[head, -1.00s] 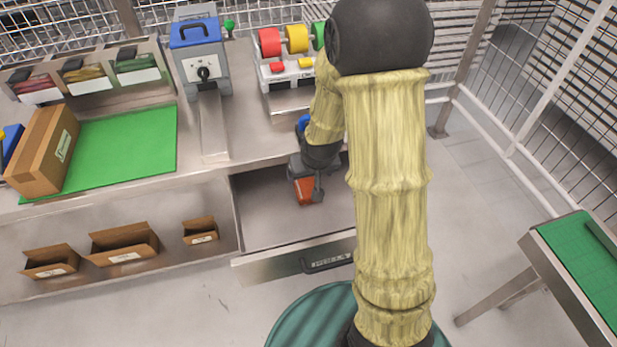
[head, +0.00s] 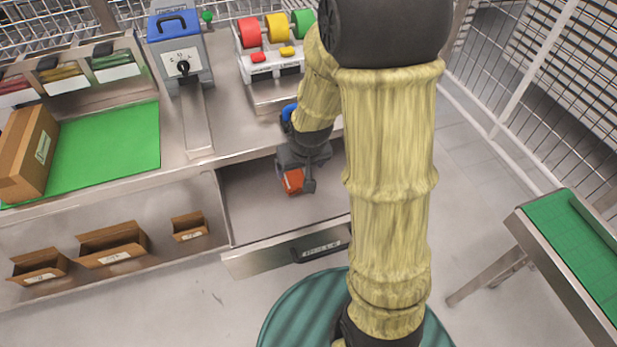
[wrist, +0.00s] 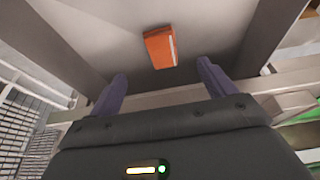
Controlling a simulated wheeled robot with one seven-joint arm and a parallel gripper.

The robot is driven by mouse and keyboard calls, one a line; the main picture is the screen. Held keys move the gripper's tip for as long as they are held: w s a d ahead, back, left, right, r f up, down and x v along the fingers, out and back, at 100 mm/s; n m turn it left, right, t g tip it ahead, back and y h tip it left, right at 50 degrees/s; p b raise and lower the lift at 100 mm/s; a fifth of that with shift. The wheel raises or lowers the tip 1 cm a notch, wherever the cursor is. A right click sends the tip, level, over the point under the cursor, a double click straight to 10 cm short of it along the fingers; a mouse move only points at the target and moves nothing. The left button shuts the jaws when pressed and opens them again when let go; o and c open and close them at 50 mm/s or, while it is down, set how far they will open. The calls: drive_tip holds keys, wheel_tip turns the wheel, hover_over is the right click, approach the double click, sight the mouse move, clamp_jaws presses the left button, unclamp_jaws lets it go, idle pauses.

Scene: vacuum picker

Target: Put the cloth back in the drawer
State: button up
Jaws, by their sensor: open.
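The cloth (head: 292,181), a small folded orange-red piece with a pale edge, lies on the floor of the open drawer (head: 250,205). In the wrist view the cloth (wrist: 160,47) shows just past and between my fingertips, not touching them. My gripper (head: 298,184) is open and empty over the drawer's interior; its two fingers (wrist: 163,70) stand apart in the wrist view. My arm hides the right side of the drawer. The drawer front with its dark handle (head: 320,245) is pulled out.
Above the drawer is a metal worktop (head: 228,120) with a green mat (head: 110,150), a cardboard box (head: 28,150) and a blue-topped device (head: 180,50). Small open boxes (head: 112,245) stand on the shelf at left. A green-topped table (head: 575,240) is at right.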

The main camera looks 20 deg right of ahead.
drive_tip(key=s+r+g, duration=0.1)
drive_tip(key=s+r, duration=0.3)
drive_tip(key=s, duration=0.6)
drive_tip(key=shift+s+a+r, duration=0.25)
drive_tip(key=shift+r, duration=0.1)
